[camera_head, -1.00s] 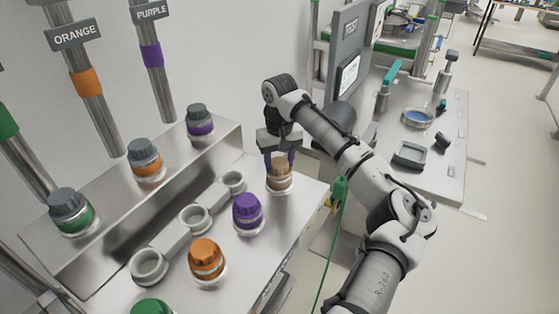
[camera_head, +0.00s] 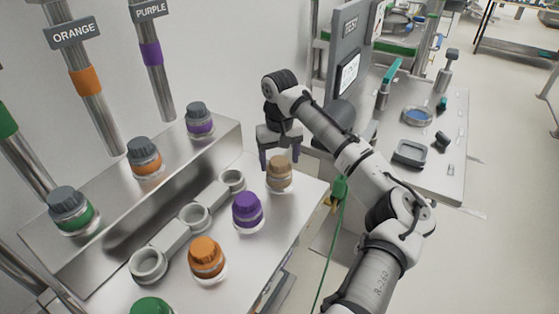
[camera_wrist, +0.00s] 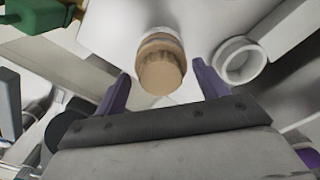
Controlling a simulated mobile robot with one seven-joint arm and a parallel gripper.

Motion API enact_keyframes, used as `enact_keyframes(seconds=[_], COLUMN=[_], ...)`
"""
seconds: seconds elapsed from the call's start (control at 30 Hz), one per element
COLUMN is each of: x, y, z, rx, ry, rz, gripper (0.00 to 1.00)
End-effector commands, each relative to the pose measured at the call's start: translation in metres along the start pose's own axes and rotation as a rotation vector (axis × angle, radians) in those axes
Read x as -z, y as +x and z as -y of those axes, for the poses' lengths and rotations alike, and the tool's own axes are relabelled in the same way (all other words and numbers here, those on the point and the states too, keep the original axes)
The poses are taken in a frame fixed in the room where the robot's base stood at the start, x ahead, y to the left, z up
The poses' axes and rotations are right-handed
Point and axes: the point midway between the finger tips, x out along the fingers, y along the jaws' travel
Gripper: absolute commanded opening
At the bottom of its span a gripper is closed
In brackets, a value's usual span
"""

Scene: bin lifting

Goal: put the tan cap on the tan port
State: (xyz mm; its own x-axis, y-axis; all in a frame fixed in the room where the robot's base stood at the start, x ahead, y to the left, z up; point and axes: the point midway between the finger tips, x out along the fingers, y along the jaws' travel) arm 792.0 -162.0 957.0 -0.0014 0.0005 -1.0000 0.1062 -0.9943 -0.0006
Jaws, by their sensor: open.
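The tan cap (camera_head: 279,171) is at the right end of the front row on the steel bench, upright on a pale base. In the wrist view the tan cap (camera_wrist: 161,72) shows ahead of the fingers, on a pale ring. My gripper (camera_head: 279,160) is open, with its purple fingers spread just behind and above the cap. In the wrist view my gripper (camera_wrist: 165,82) has a finger on each side of the cap, with clear gaps. I see no other tan part, so I cannot tell whether the tan port lies under the cap.
A purple cap (camera_head: 247,210) and an orange cap (camera_head: 206,257) stand in the same row, with a green cap (camera_head: 152,306) at the bottom edge. Empty grey rings (camera_head: 195,217) lie behind them. Grey-topped ports (camera_head: 145,155) stand on the raised ledge. A green connector (camera_head: 341,188) hangs at the right.

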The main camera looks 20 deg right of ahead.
Motion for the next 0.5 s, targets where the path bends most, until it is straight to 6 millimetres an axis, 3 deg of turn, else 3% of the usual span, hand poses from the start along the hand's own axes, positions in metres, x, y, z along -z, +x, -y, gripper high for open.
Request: enact_keyframes(seconds=[0.5], x=[0.0], y=[-0.106], z=[0.0], rx=[-0.003], ry=[0.001], rz=[-0.002], gripper=[0.72])
